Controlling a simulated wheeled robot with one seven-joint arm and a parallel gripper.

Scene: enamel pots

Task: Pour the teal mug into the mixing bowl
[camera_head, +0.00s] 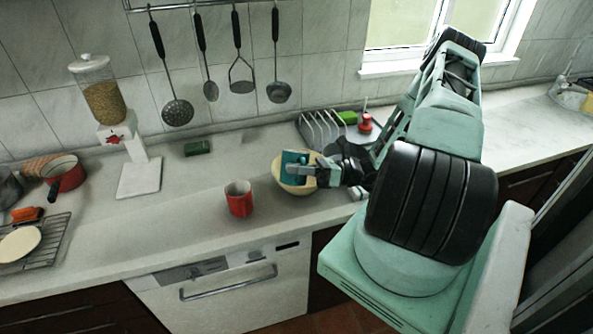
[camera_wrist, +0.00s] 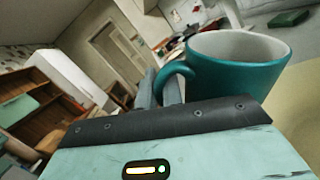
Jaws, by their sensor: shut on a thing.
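A teal mug (camera_head: 294,166) is held by my gripper (camera_head: 322,172) over the cream mixing bowl (camera_head: 303,188) on the counter. In the wrist view the teal mug (camera_wrist: 231,64) is large, with its handle toward my fingers (camera_wrist: 168,88), which are shut on the handle. The mug's white inside shows at the rim and looks empty where visible; its bottom is hidden.
A red mug (camera_head: 239,200) stands on the counter left of the bowl. A cereal dispenser (camera_head: 137,172) is further left.

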